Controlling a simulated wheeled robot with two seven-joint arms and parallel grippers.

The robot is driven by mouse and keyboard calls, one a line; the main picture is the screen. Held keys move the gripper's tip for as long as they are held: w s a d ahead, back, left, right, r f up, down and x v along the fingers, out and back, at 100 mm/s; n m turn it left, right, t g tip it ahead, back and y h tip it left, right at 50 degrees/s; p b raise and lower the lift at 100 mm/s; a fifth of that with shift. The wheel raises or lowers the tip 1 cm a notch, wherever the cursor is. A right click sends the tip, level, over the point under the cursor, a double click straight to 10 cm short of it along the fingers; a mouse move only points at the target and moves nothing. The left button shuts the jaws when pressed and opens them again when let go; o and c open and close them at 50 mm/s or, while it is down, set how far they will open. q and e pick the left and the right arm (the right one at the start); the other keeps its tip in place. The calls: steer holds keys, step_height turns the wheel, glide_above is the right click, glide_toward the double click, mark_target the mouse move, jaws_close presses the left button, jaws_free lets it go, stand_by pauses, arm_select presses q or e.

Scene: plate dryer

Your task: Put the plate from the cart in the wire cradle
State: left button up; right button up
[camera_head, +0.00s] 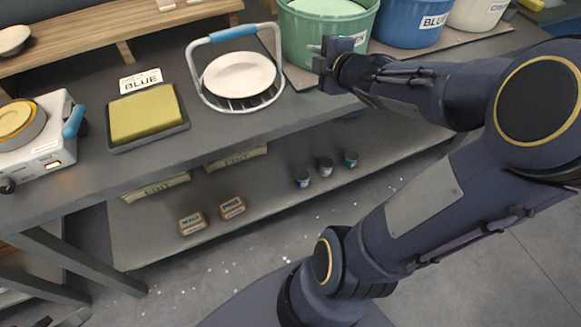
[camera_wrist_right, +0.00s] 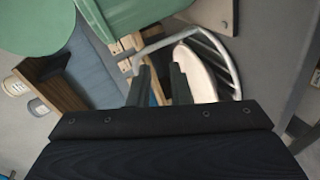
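A white round plate (camera_head: 240,75) lies in the wire cradle (camera_head: 205,99), a grey wire frame with a blue-wrapped handle, on the dark counter. The plate looks nearly flat on the wires. My right gripper (camera_head: 325,55) is just right of the cradle, beside the green tub, and apart from the plate. In the right wrist view its two fingers (camera_wrist_right: 161,78) stand apart with no object held between them. The plate (camera_wrist_right: 200,78) and the cradle (camera_wrist_right: 222,48) show behind and right of the fingers there. My left gripper is not recognisable in either view.
A green tub (camera_head: 325,35) stands close behind my right gripper, with a blue tub (camera_head: 408,22) beyond. A yellow block in a dark tray (camera_head: 147,115) and a white appliance (camera_head: 45,150) stand left of the cradle. Small boxes and jars sit on the lower shelf (camera_head: 270,205).

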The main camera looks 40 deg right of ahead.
steer(key=s+a+f+m+g+y, duration=0.3)
steer(key=s+a+m+g, duration=0.1)
steer(key=s+a+m, duration=0.6)
steer(key=s+a+f+m+g+y, duration=0.3)
steer(key=s+a+m+g, duration=0.15)
steer(key=s+a, duration=0.6)
step_height(320, 180, up, 7)
steer(key=w+a+p, duration=0.1)
steer(key=p, duration=0.6)
steer(key=shift+w+a+m, duration=0.15)
steer(key=shift+w+m, duration=0.2)
steer(key=shift+w, duration=0.05)
